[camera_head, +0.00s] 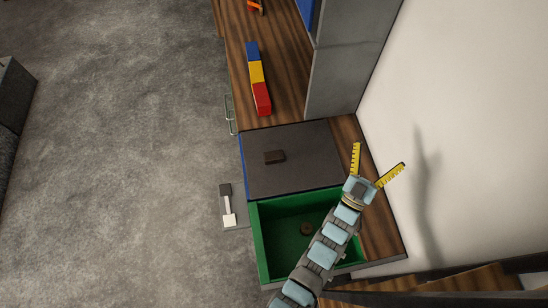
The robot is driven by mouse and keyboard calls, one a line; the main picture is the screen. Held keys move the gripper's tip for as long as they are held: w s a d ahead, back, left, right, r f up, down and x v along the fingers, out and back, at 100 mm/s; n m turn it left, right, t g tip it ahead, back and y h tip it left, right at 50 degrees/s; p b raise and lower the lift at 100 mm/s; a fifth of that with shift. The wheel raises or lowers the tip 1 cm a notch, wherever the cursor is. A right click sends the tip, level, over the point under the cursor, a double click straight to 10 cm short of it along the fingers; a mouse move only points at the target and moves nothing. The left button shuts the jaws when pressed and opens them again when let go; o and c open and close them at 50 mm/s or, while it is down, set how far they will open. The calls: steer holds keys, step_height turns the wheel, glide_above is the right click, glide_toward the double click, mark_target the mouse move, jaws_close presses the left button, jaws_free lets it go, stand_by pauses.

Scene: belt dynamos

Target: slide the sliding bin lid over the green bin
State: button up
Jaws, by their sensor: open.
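The sliding bin lid (305,155) is a flat dark grey panel with a small dark handle (275,157) on top. It lies just behind the green bin (258,240), over a bin with a blue edge. The green bin's opening is uncovered, and a small round brown thing (306,229) shows inside. My gripper (380,156) is open, its two yellow fingers spread apart and empty. It is to the right of the lid, near the desk's right edge and the wall. My arm crosses over the green bin and hides part of its right side.
A row of red, yellow and blue blocks (258,78) lies on the wooden desk (285,106) behind the lid. A grey cabinet (349,60) stands at the back right, beside a white wall (470,140). A switch-like fixture (227,205) sticks out at the desk's left side.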

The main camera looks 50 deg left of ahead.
steer(key=w+a+f+n+g+h+b, duration=0.1)
steer(key=w+a+f+g+b, duration=0.1)
steer(key=w+a+f+g, duration=0.35)
steer(key=w+a+f+n+g+b, duration=0.1)
steer(key=w+a+f+n+g, duration=0.15)
steer(key=a+f, duration=0.5)
steer(key=w+a+f+n+g+h+b, duration=0.1)
steer(key=w+a+f+g+b, duration=0.1)
steer(key=w+a+f+g, duration=0.45)
steer(key=n+g+h+b, duration=0.2)
steer(key=g+h+b, duration=0.35)
steer(key=g, duration=0.35)
glide_above(273, 155)
steer(key=shift+h, duration=0.25)
steer(key=f, duration=1.5)
steer(key=shift+d+f+p, duration=0.2)
steer(key=shift+f+p, duration=0.1)
steer(key=shift+f, duration=0.1)
steer(key=c, duration=1)
